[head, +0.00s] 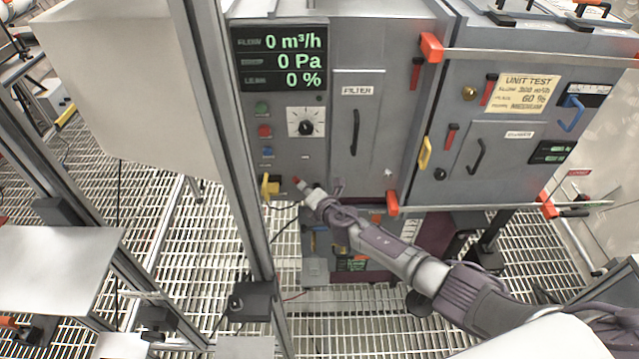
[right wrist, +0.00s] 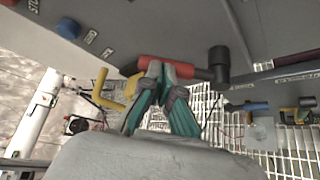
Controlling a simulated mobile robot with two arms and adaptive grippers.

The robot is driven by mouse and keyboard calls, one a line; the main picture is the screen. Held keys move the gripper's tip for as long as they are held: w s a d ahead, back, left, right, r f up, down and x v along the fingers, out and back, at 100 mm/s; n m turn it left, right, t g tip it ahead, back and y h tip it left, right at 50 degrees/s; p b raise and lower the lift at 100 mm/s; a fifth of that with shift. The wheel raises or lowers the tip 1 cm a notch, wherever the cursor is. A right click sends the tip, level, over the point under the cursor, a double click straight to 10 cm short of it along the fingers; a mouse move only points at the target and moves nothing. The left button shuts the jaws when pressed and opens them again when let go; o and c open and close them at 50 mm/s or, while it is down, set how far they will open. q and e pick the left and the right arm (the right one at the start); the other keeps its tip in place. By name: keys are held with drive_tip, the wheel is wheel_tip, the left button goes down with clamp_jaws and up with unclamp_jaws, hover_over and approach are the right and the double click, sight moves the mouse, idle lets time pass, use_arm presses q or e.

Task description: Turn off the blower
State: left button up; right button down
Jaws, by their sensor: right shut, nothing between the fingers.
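The grey blower cabinet (head: 345,60) carries a display (head: 281,60) reading 0 m³/h, 0 Pa and 0 %. Below are a green button (head: 261,107), a red button (head: 264,131), a blue button (head: 267,152) and a black dial knob (head: 306,127). The blue button also shows in the right wrist view (right wrist: 68,28). My right gripper (head: 306,190) is shut and empty at the panel's lower edge. In the right wrist view its fingertips (right wrist: 163,70) are at a red lever (right wrist: 187,70) with a black end; contact is unclear. My left gripper is not in view.
A yellow handle (head: 270,186) sticks out beside the gripper and shows in the right wrist view (right wrist: 122,92). A metal post (head: 222,130) stands left of the panel. The filter door (head: 356,130) and unit test cabinet (head: 512,110) are to the right. Grating floor (head: 110,190) lies below.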

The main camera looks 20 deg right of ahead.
drive_tip(key=shift+n+g+h, duration=0.3)
drive_tip(key=shift+n, duration=0.2)
drive_tip(key=a+f, duration=0.1)
drive_tip(key=w+a+f, duration=0.1)
drive_tip(key=a, duration=0.1)
drive_tip(key=shift+f, duration=0.4)
drive_tip(key=shift+d, duration=0.15)
drive_tip(key=shift+s+d, duration=0.25)
drive_tip(key=shift+d, duration=0.4)
